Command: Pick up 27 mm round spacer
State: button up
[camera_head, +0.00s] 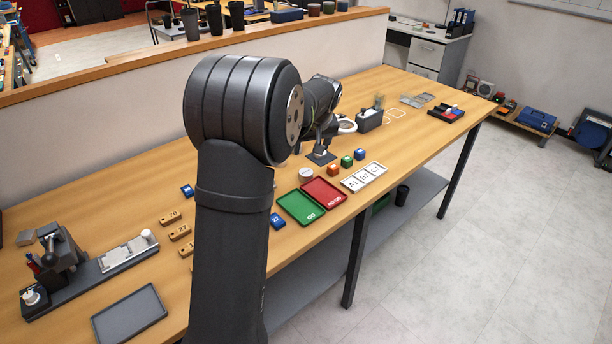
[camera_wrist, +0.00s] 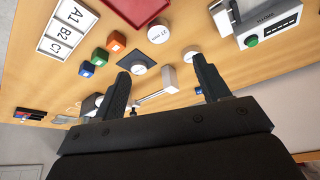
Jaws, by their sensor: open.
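A white round spacer (camera_wrist: 158,32), marked with what looks like 27, lies flat on the wooden bench in the wrist view. A white disc (camera_head: 306,174), probably the same spacer, shows in the head view beside the red tray. My gripper (camera_wrist: 160,66) is open, with one dark finger at each side in the wrist view and nothing held. The spacer appears beyond the fingertips, between them in the picture and apart from both. In the head view my arm hides much of the bench behind it.
A dark square plate (camera_wrist: 138,63) and a white cylinder (camera_wrist: 190,55) are close to the spacer.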

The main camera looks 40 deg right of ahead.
send_over(306, 172)
jog(key=s+a, duration=0.2)
jog(key=s, duration=0.1)
jog(key=f, duration=0.9)
jog(key=shift+w+d+f, duration=0.2)
jog(key=shift+w+d, duration=0.05)
jog(key=shift+d+x, duration=0.1)
jog(key=shift+x, duration=1.2)
jog(key=shift+d+x, duration=0.15)
jog(key=shift+x, duration=1.2)
jog(key=shift+w+r, duration=0.1)
jog(key=shift+c, duration=0.2)
jog(key=c, duration=1.1)
